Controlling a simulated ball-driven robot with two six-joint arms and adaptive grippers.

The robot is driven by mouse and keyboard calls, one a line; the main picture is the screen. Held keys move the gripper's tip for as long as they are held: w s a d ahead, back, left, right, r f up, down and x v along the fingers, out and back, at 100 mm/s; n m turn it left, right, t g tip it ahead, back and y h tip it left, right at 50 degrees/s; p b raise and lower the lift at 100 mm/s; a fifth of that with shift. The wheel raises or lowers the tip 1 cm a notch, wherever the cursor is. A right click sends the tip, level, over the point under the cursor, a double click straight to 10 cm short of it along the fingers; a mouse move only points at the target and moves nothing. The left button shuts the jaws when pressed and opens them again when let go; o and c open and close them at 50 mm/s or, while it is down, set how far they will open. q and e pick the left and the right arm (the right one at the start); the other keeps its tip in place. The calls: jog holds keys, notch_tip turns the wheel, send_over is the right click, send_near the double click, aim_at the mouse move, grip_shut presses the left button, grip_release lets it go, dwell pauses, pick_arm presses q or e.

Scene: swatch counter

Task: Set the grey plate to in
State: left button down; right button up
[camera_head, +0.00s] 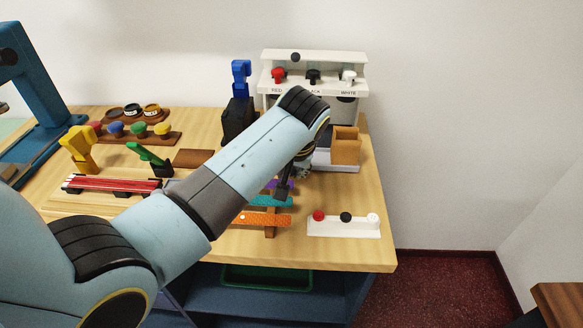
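My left arm comes in from the left and reaches across the counter. Its wrist bends down, and the dark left gripper (283,189) is low over the colored strips, left of the wooden box. The gripper is small and partly hidden by the arm, so I cannot tell whether it is open or shut. A greyish plate (322,157) shows at the foot of the white dispenser (315,75), beside the wooden box (346,147). I cannot be sure it is the grey plate, and the wrist hides part of it. My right gripper is not in view.
A white strip (344,229) with red, black and white knobs lies at the front right. Teal (270,201) and orange (264,219) strips lie under the wrist. Yellow (79,147), green (148,154) and blue (240,78) handled tools stand around. Bare wood lies at the right edge.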

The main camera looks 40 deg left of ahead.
pick_arm(q)
jog(key=w+a+b, duration=0.1)
jog(key=w, duration=0.1)
jog(key=w+a+b, duration=0.1)
jog(key=w+a, duration=0.1)
jog(key=w, duration=0.1)
jog(key=w+a+b, duration=0.1)
jog(key=w+a, duration=0.1)
jog(key=w, duration=0.1)
jog(key=shift+w+f, duration=0.15)
jog(key=shift+w+a+r, duration=0.1)
jog(key=shift+r, duration=0.2)
jog(key=c, duration=1.5)
grip_release()
jog(key=o, duration=0.4)
jog(key=shift+w+f, duration=0.1)
jog(key=shift+c, duration=0.2)
jog(key=v, duration=1.2)
